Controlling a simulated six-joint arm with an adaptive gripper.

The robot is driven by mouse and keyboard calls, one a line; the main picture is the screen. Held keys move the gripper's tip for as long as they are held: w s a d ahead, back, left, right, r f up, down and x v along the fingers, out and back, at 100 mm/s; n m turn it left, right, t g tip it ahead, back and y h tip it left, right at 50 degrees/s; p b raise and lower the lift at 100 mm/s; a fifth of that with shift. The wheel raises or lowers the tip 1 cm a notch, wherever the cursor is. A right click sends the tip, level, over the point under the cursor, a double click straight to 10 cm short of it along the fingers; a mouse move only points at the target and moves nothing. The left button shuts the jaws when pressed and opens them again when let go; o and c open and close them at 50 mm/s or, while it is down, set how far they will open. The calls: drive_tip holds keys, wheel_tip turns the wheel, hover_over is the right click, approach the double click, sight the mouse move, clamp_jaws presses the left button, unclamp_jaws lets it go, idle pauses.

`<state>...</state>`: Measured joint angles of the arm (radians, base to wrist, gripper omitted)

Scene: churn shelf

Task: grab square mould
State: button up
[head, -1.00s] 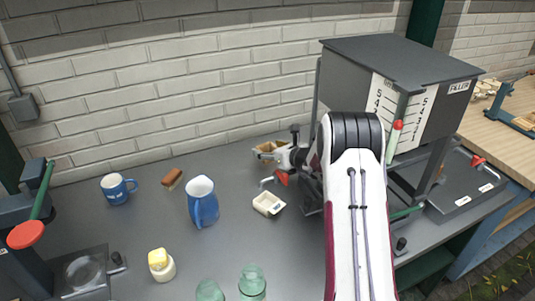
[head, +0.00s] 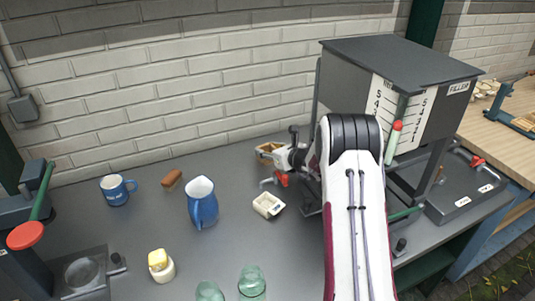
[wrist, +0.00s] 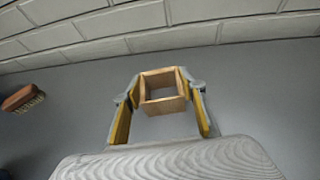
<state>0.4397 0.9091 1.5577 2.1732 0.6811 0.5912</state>
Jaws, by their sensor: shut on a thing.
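The square mould is an open wooden frame (wrist: 165,106), in the upper middle of the wrist view, close to the brick wall. My gripper (wrist: 160,93) is shut on it, with one finger at each side wall. In the head view the mould (head: 264,148) shows at the back of the table, partly hidden by my gripper (head: 273,155). I cannot tell whether it is still touching the table.
A brown brush (head: 172,179), a blue mug (head: 117,190) and a blue jug (head: 202,203) stand to the left. A small white tub (head: 267,205) is in front. The grey filler (head: 425,95) stands close on the right; the brick wall is behind.

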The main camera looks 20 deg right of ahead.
drive_tip(key=shift+r, duration=1.35)
drive_tip(key=s+a, duration=0.1)
drive_tip(key=a, duration=0.4)
drive_tip(key=s+a, duration=0.2)
drive_tip(key=a, duration=0.4)
drive_tip(key=s+a, duration=0.1)
drive_tip(key=a, duration=0.5)
drive_tip(key=shift+s+a+r, duration=0.15)
drive_tip(key=shift+a+r, duration=0.1)
drive_tip(key=shift+r, duration=0.15)
drive_tip(key=shift+d, duration=0.15)
